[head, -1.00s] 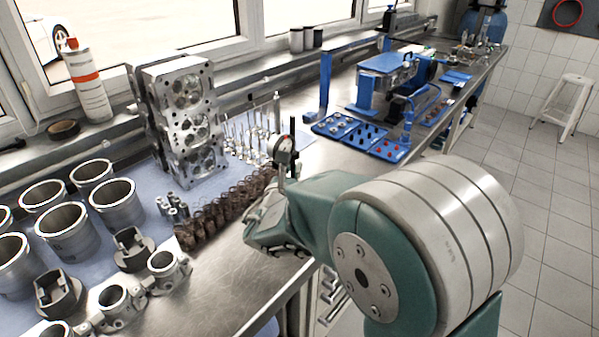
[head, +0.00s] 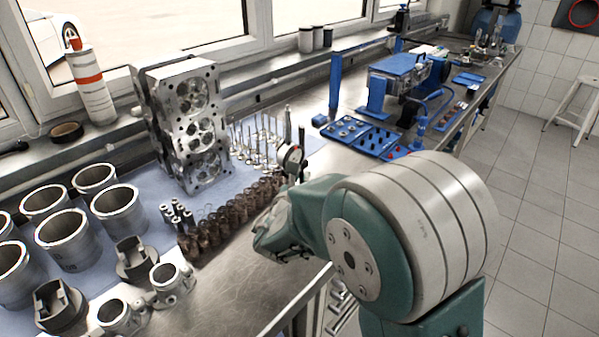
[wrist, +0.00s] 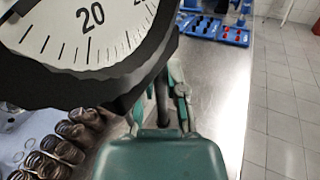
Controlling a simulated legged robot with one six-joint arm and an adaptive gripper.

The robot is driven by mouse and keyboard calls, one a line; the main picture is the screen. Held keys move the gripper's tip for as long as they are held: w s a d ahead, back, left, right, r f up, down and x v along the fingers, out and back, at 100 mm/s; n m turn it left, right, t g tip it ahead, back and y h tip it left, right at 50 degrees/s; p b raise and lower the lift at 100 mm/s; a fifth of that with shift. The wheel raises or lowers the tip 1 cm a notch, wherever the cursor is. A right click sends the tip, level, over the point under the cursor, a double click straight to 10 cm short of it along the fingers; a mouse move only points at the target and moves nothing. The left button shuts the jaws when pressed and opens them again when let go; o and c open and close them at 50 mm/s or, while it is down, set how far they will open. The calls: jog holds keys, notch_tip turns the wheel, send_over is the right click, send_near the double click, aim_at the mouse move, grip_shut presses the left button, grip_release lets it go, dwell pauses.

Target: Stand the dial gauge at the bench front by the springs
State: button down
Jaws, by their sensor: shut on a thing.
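The dial gauge (head: 291,156) shows in the head view as a small round dial with a dark rim, above the bench edge near the springs. In the wrist view its white face (wrist: 85,28), marked 20, fills the upper left. My gripper (wrist: 165,108) is shut on the gauge's dark stem, below the dial. The gauge looks close to upright; its foot is hidden by my gripper and arm. The coiled brown springs (head: 228,212) stand in rows just left of my gripper; they also show at lower left in the wrist view (wrist: 62,145).
Several valves (head: 258,140) and the cylinder head (head: 190,125) stand behind the springs. Cylinder liners (head: 120,208) and pistons (head: 137,262) fill the left. Blue trays (head: 362,138) lie farther along. Bare steel bench (head: 235,275) is free in front of the springs.

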jog(key=shift+d+f, duration=0.15)
jog(key=shift+f, duration=0.2)
jog(key=shift+a+f, duration=0.25)
jog(key=shift+f, duration=0.75)
jog(key=shift+d+f, duration=0.15)
jog(key=shift+f, duration=0.35)
jog(key=c, duration=0.6)
grip_release()
jog(key=shift+f, duration=0.25)
jog(key=v, duration=1.2)
jog(key=shift+r, duration=0.15)
